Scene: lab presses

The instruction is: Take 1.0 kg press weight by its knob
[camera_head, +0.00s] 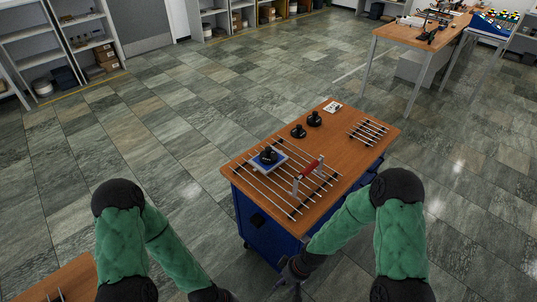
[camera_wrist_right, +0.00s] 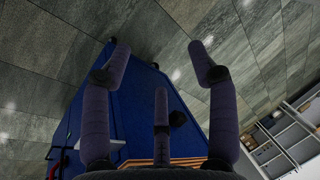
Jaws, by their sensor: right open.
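Three black knobbed weights show on the wooden top of the blue cart. One weight (camera_head: 268,154) sits on a blue plate (camera_head: 257,164) over the metal rods. Another weight (camera_head: 298,131) and a third weight (camera_head: 314,118) stand on bare wood behind it. I cannot tell which is 1.0 kg. My right gripper (camera_head: 289,284) is low at the cart's near side, apart from all the weights. In the right wrist view its fingers (camera_wrist_right: 158,48) are spread with nothing between them. My left gripper (camera_head: 215,295) is mostly cut off at the bottom edge.
The blue cart (camera_head: 260,222) stands before me; its side fills the middle of the wrist view. A red-handled bar (camera_head: 308,168) stands on the rods. A smaller rod rack (camera_head: 368,131) and white card (camera_head: 333,107) are behind. Floor around the cart is clear.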

